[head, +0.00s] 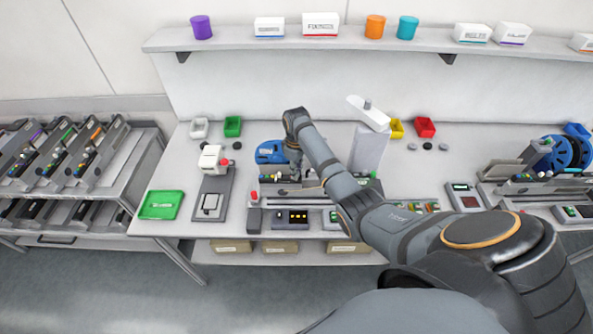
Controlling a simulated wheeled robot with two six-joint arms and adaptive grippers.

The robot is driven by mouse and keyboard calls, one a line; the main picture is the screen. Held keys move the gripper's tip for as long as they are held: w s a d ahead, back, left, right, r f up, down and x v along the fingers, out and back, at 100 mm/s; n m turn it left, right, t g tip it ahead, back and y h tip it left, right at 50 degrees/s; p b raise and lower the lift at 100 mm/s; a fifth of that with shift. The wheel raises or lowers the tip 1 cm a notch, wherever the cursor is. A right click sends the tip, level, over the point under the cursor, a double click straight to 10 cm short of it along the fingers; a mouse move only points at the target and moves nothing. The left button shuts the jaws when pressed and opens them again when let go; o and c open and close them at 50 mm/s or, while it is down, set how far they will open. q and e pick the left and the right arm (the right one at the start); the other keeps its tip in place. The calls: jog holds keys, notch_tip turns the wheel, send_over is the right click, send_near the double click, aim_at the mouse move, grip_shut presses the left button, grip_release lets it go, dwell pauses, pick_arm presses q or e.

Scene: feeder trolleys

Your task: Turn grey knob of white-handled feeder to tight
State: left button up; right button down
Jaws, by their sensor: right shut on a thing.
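A feeder with a blue reel (270,152) sits in the dark fixture (262,190) at the middle of the workbench. My right arm comes in from the lower right and reaches across the bench. My right gripper (296,177) points down at the feeder, just right of the reel. It is shut on a small part there, which seems to be the grey knob. The fingers hide the knob, so its setting cannot be seen. A white handle cannot be made out on this feeder. My left gripper is not in view.
Left of the fixture stand a white device (211,160) and a green tray (161,205). A pale column (370,146) stands behind my right forearm. A trolley (128,170) with several feeders is at the left. More reels (562,153) sit at the right.

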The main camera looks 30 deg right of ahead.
jog(key=m, duration=0.3)
jog(key=shift+m, duration=2.2)
jog(key=c, duration=1.2)
grip_release()
